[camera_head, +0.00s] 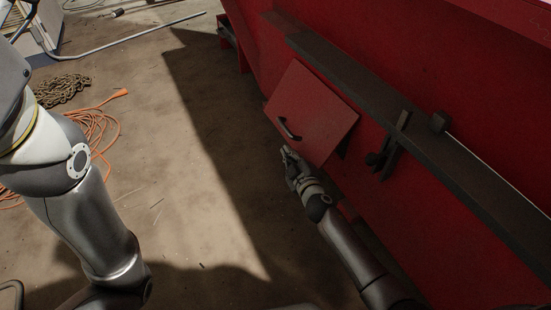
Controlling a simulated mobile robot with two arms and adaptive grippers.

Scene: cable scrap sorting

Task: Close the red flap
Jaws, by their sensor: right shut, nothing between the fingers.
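The red flap (312,112) is a square panel with a black handle (289,130) near its lower left edge. It stands out at an angle from the large red machine (486,118), with a dark shadow along its right side. My right gripper (286,153) is shut and empty, just below the handle at the flap's lower edge. I cannot tell whether it touches the flap. My left arm shows at the left, but its gripper is out of view.
A dark beam (352,76) with a black latch-like part (392,146) runs along the machine. Orange cable (98,127) and a heap of chain (62,90) lie on the floor at the left. A metal rod (140,39) lies at the top. The middle floor is mostly clear.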

